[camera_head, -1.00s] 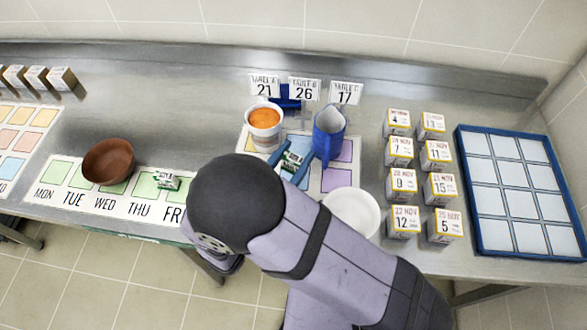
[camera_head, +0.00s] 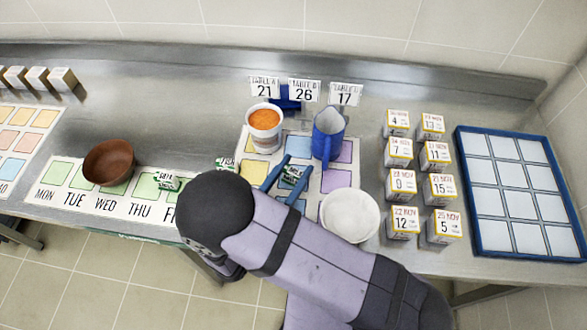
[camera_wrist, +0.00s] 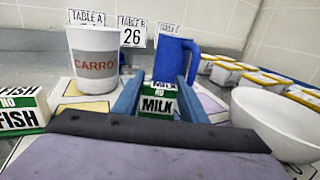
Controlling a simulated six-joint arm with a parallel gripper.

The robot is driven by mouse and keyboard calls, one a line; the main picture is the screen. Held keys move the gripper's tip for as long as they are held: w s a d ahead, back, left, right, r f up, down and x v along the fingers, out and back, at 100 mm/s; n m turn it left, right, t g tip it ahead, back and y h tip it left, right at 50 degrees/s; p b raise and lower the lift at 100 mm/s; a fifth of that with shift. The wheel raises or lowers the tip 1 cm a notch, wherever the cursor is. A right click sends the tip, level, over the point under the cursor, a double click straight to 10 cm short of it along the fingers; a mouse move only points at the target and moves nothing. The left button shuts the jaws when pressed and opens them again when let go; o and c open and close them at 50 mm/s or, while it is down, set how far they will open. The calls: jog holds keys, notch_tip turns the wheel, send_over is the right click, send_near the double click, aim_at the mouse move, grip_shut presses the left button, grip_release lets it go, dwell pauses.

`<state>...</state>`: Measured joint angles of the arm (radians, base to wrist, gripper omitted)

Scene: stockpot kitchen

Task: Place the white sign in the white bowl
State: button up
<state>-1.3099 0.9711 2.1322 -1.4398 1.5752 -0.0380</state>
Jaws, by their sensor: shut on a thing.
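My gripper (camera_head: 285,176) has blue fingers and is shut on a small white-and-green sign (camera_head: 292,173). In the wrist view the sign (camera_wrist: 159,104) reads "NO MILK" and sits between the fingertips (camera_wrist: 160,95). The white bowl (camera_head: 349,214) stands right of and in front of the gripper, apart from it. In the wrist view the bowl (camera_wrist: 280,118) is at the right, with its inside partly visible. Whether the sign touches the mat cannot be told.
A carrot tub (camera_head: 265,132) and a blue jug (camera_head: 327,138) stand behind the gripper. Another green-and-white sign (camera_wrist: 20,110) reads "NO FISH" at left. Numbered table signs (camera_head: 304,91) stand at the back. Dated boxes (camera_head: 403,182) and a blue tray (camera_head: 523,250) are at right.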

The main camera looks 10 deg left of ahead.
jog(key=shift+f, duration=0.1)
jog(key=o, duration=0.6)
jog(key=shift+f, duration=0.1)
jog(key=o, duration=0.4)
jog(key=shift+r, duration=0.25)
jog(key=shift+s+a+f, duration=0.1)
jog(key=shift+s+a, duration=0.1)
jog(key=shift+s, duration=0.1)
jog(key=b+v, duration=0.3)
jog(key=v, duration=0.7)
jog(key=shift+s, duration=0.15)
jog(key=shift+o, duration=0.6)
jog(key=shift+s+a, duration=0.2)
jog(key=shift+s, duration=0.25)
